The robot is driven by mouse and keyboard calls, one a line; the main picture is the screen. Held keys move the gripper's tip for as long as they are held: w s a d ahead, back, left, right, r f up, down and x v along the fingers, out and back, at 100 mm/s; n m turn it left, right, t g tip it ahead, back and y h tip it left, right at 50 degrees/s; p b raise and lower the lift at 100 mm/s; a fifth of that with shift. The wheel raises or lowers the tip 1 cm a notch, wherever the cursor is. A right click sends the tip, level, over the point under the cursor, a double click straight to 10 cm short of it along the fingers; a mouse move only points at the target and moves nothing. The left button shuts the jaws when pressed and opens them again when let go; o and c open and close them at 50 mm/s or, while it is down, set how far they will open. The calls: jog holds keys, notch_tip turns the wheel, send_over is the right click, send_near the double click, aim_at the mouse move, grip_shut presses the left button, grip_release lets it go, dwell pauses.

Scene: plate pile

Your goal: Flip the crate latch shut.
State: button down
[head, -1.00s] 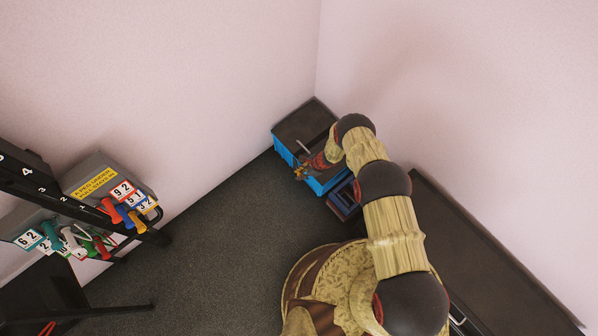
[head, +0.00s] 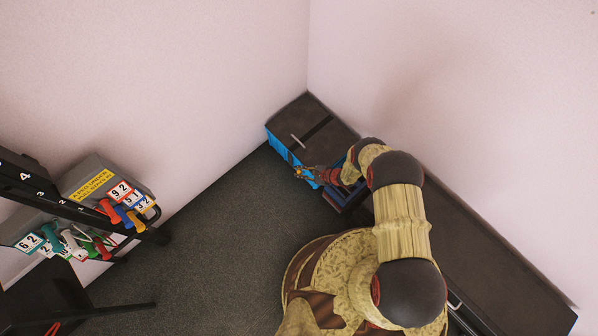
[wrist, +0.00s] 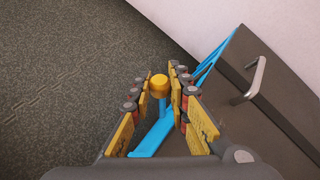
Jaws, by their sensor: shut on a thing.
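The crate has blue sides (head: 281,147) and a dark lid (head: 322,131), and stands in the corner. In the wrist view, its lid (wrist: 266,112) with a silver handle (wrist: 257,78) lies to the right of my gripper. My gripper (head: 301,172) is at the crate's front side. In the wrist view, my gripper (wrist: 166,92) is shut on a yellow latch knob (wrist: 159,82), which shows between the fingertips. A blue strip (wrist: 152,142) runs below the knob; I cannot tell whether it is latch or crate edge. The fingers hide the rest of the latch.
A long dark cabinet (head: 490,250) runs along the right wall. A rack with numbered grey bins (head: 95,182) and colored tools stands at the left. The dark floor (head: 225,215) between is clear.

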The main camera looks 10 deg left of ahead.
dwell(0.4)
jog(key=c, duration=2)
grip_release()
jog(key=shift+o, duration=0.2)
jog(key=v, duration=1.2)
jog(key=shift+s+d+f, duration=0.1)
